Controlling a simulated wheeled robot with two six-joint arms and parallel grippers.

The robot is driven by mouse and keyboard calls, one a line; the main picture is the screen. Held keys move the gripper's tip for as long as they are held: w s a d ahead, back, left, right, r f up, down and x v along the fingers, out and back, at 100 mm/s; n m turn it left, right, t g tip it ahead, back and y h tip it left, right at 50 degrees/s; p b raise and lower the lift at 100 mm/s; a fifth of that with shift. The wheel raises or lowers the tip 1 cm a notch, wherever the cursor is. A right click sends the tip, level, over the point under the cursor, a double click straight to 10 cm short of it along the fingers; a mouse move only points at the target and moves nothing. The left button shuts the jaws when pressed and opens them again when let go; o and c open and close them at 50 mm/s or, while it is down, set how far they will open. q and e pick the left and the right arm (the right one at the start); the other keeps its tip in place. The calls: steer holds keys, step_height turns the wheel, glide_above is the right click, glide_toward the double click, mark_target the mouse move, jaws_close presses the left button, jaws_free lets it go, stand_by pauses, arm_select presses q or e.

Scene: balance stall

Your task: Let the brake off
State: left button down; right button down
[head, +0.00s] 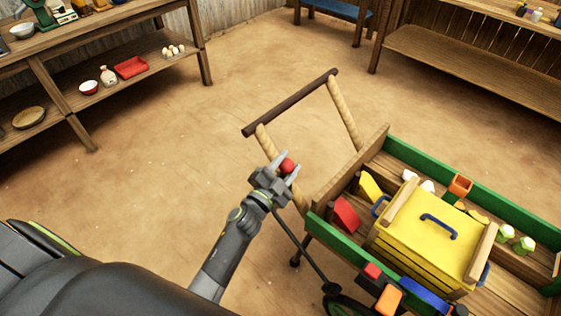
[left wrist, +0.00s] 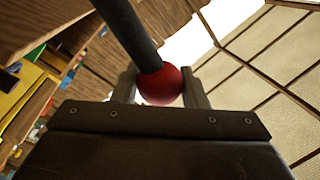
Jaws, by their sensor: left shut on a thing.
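The brake lever's red knob (head: 287,166) sits between the fingers of my left gripper (head: 284,164), near the cart's handle end. The left wrist view shows the red knob (left wrist: 160,85) close up, with my left gripper's fingers (left wrist: 160,90) on both sides of it and shut on it. The lever's dark rod (left wrist: 130,35) runs from the knob to the top of that view. In the head view the dark rod (head: 305,252) slants down to the right, towards the cart's wheel (head: 350,306). My right gripper is not in view.
The green-sided cart (head: 490,198) stands at right, loaded with a yellow crate (head: 430,235) and blocks. Its handle bar (head: 290,102) rises beyond my gripper. Shelving (head: 75,95) stands at upper left and a wooden bench (head: 470,65) at upper right. The floor between is clear.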

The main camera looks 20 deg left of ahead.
arm_select(q)
steer(key=shift+s+d+f+m, duration=0.2)
steer(key=shift+d+f+m, duration=0.05)
steer(key=shift+d+m, duration=0.2)
steer(key=shift+s+d+f, duration=0.1)
steer(key=shift+d, duration=0.2)
steer(key=shift+s+d+f+m+b, duration=0.2)
steer(key=shift+d+m+b, duration=0.3)
steer(key=shift+m, duration=0.15)
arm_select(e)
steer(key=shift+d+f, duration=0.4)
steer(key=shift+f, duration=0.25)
arm_select(q)
steer(key=c, duration=1.3)
jaws_free()
steer(key=o, duration=0.4)
steer(key=shift+d, duration=0.15)
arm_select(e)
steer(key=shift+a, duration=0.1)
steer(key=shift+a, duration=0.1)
